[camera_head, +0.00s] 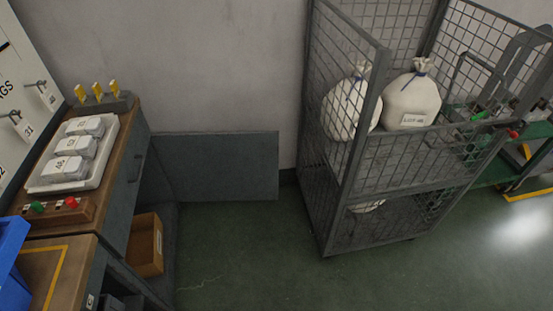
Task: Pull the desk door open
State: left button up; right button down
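The wooden-topped desk (128,140) stands along the left side of the view, its grey front facing right. A flat dark-grey panel (232,166), which looks like the desk door, sticks out to the right from the desk's far end, in front of the wall. It appears swung open. The desk's lower space is open and a brown box (145,246) with a white label shows in it. A dark handle (137,166) shows on the desk's upper front. Neither of my grippers is in view.
A wire-mesh cage cart (352,150) holding white tied sacks (412,98) stands right of the panel. A tray (48,183) of white packs and a button box (62,212) sit on the desk. Green floor (240,260) between desk and cart is clear.

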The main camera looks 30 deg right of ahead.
aim_at(243, 166)
jog(key=k, duration=0.75)
jog(key=z, duration=0.8)
jog(key=i, duration=1.4)
jog(key=u, duration=0.75)
jog(key=i, duration=0.55)
jog(key=u, duration=0.55)
